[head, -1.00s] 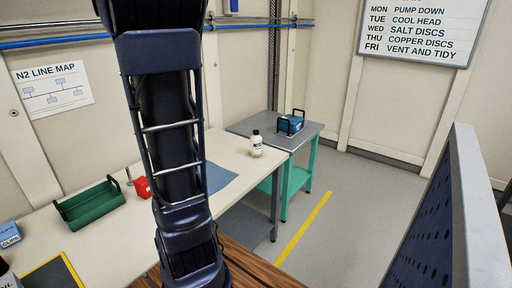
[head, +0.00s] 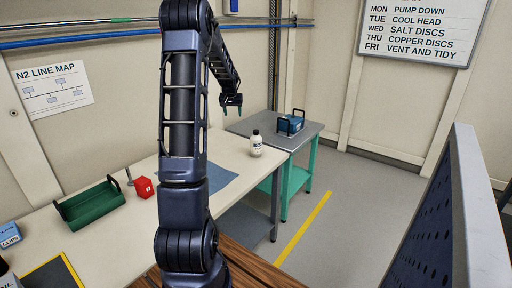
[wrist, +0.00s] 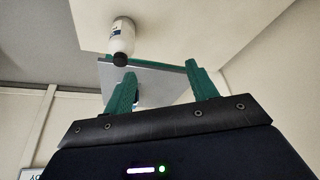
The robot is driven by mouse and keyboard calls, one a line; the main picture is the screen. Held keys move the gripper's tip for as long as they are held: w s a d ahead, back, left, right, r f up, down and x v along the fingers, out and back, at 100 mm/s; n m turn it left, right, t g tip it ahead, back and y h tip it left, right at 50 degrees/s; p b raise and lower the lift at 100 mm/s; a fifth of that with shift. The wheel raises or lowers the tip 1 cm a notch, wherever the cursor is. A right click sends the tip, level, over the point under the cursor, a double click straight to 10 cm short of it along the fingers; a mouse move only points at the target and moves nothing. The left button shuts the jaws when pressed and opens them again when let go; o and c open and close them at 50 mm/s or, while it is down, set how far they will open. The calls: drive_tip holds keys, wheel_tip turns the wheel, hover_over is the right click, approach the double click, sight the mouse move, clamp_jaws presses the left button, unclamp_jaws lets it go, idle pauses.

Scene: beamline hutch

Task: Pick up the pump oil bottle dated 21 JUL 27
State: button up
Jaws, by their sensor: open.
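A white bottle with a black cap (head: 256,146) stands upright near the right end of the long bench. Its label is too small to read, so I cannot tell its date. It also shows in the wrist view (wrist: 121,38), beyond the fingers, with its label mostly turned away. A second bottle (head: 8,281) is cut off at the lower left corner, with label letters ending in "IL"; its date is out of view. My gripper (head: 232,111) is open and empty, in the air to the left of and above the white bottle. Its two green fingers (wrist: 161,69) are apart in the wrist view.
The bench (head: 125,215) holds a blue mat (head: 222,178), a red block (head: 143,188), a green tray (head: 92,206) and a blue clips box (head: 9,234). A grey side table (head: 302,133) carries a blue case (head: 290,125). A blue perforated panel (head: 440,220) stands at right.

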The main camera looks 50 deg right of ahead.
drive_tip(key=m, duration=0.1)
approach(256, 131)
drive_tip(key=shift+g, duration=0.4)
drive_tip(key=x, duration=0.3)
drive_tip(key=w+x, duration=0.1)
drive_tip(key=x, duration=0.1)
drive_tip(key=shift+a+f, duration=0.2)
drive_tip(key=shift+a, duration=0.1)
drive_tip(key=shift+d+x, duration=0.2)
drive_tip(key=shift+x, duration=1.15)
drive_tip(key=shift+d+x, duration=0.25)
drive_tip(key=shift+x, duration=1.05)
drive_tip(key=shift+r, duration=0.2)
clamp_jaws()
